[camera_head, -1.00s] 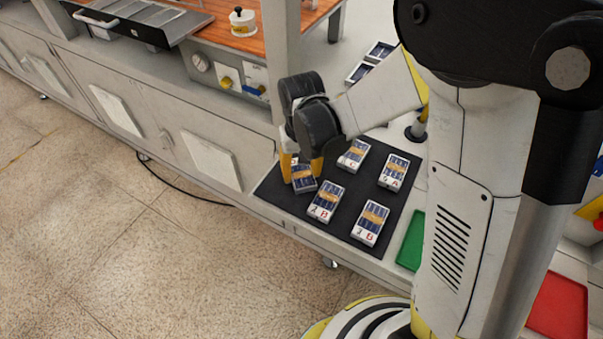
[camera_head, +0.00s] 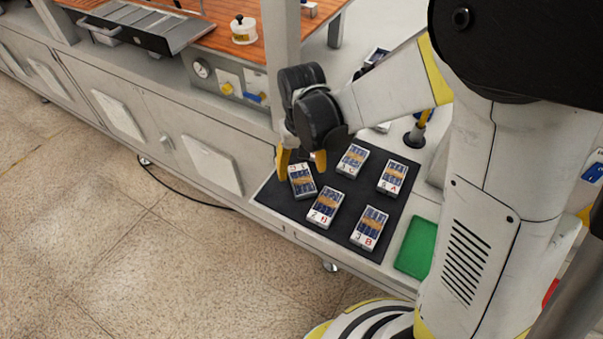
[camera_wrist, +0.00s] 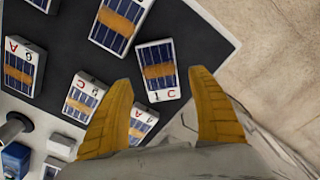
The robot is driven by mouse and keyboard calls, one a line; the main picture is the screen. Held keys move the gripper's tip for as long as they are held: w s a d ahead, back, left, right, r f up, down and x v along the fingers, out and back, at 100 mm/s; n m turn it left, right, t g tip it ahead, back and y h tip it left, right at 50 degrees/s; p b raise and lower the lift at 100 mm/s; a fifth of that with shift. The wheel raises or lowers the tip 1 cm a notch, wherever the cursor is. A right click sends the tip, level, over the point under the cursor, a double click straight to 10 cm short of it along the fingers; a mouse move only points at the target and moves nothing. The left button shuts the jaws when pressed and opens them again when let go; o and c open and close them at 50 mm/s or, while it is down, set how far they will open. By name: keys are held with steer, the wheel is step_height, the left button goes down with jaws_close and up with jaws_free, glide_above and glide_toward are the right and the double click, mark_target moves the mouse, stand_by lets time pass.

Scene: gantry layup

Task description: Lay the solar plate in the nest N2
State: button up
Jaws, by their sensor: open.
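Several small solar plates, dark blue cells with an orange band and white ends, lie on a black mat (camera_head: 268,188). One plate (camera_head: 303,185), marked 1 C in the wrist view (camera_wrist: 158,72), lies at the mat's left side. My gripper (camera_head: 301,161) is open and empty just above that plate's far end; its yellow fingertips (camera_wrist: 163,80) show in the wrist view. Other plates are marked 2 B (camera_head: 325,208), 3 B (camera_head: 370,229), C (camera_head: 352,160) and 6 A (camera_head: 392,177). I cannot read any nest marked N2.
A green tray (camera_head: 417,248) lies right of the mat. A wooden worktop (camera_head: 200,45) with a white pot (camera_head: 243,30) is at the back left, behind a grey post (camera_head: 281,40). A black-based post (camera_head: 416,134) stands behind the mat. The floor in front is clear.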

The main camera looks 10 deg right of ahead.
mark_target(302, 179)
step_height(302, 179, up, 8)
steer(key=p, duration=0.2)
steer(key=s+d+r+m+t, duration=0.1)
steer(key=s+d+r+t, duration=0.5)
steer(key=s+d+r, duration=0.4)
steer(key=shift+s+d, duration=0.25)
steer(key=shift+d, duration=0.3)
steer(key=shift+o, duration=0.7)
steer(key=shift+s+d+t, duration=0.45)
steer(key=shift+s+t, duration=0.05)
steer(key=shift+t, duration=0.1)
